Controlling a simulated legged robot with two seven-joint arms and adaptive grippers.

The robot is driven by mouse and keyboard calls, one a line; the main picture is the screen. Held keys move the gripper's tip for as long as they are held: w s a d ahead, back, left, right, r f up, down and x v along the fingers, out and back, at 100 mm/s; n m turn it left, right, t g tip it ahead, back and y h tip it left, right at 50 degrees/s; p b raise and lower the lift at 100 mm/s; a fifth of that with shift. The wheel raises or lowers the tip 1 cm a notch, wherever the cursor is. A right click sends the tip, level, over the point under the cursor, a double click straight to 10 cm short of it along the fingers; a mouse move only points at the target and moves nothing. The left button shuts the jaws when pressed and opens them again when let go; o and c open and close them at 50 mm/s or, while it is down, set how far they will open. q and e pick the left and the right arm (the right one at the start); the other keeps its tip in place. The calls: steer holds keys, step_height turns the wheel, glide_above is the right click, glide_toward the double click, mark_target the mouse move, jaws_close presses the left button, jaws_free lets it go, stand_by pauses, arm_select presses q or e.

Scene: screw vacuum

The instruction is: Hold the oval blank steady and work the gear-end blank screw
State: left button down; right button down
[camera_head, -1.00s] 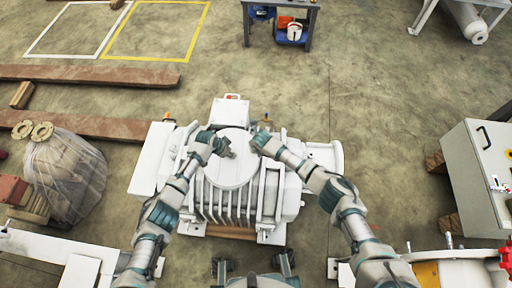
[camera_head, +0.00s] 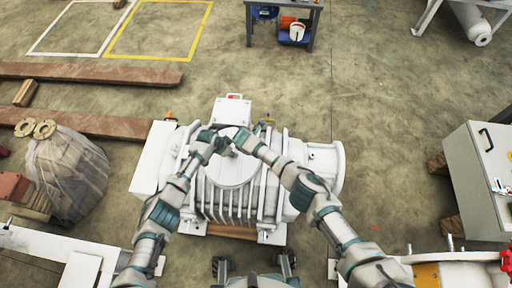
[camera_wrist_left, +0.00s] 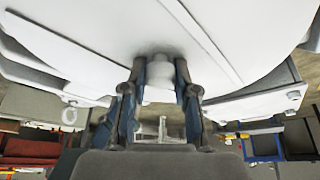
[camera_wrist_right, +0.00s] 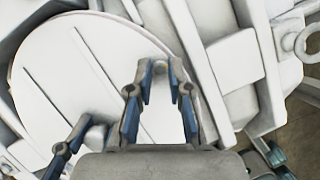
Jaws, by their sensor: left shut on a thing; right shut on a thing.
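The oval blank (camera_head: 236,172) is a large white plate on top of the white ribbed vacuum machine. It fills much of the right wrist view (camera_wrist_right: 60,85) and the upper left wrist view (camera_wrist_left: 100,25). My left gripper (camera_head: 226,149) is shut on a white knob (camera_wrist_left: 158,72) at the plate's middle. My right gripper (camera_head: 237,137) is at the plate's far edge, to the right of the left one. Its fingers (camera_wrist_right: 157,85) are shut on the gear-end blank screw (camera_wrist_right: 160,70), a small pale piece mostly hidden between them.
The white machine body (camera_head: 275,190) surrounds the plate, with a raised white box (camera_head: 231,110) behind. A lifting eye (camera_wrist_right: 308,40) shows beside it in the right wrist view. A wrapped bundle (camera_head: 70,170) stands left and a grey cabinet (camera_head: 478,175) right. My two grippers are very close together.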

steer(key=shift+w+r+m, duration=0.1)
steer(key=shift+w+m, duration=0.1)
steer(key=shift+m, duration=0.3)
steer(key=c, duration=1.3)
jaws_free()
steer(key=shift+o, duration=1.1)
steer(key=shift+s, duration=0.1)
steer(key=shift+a, duration=0.1)
steer(key=v, duration=1.1)
steer(key=shift+a+r, duration=0.35)
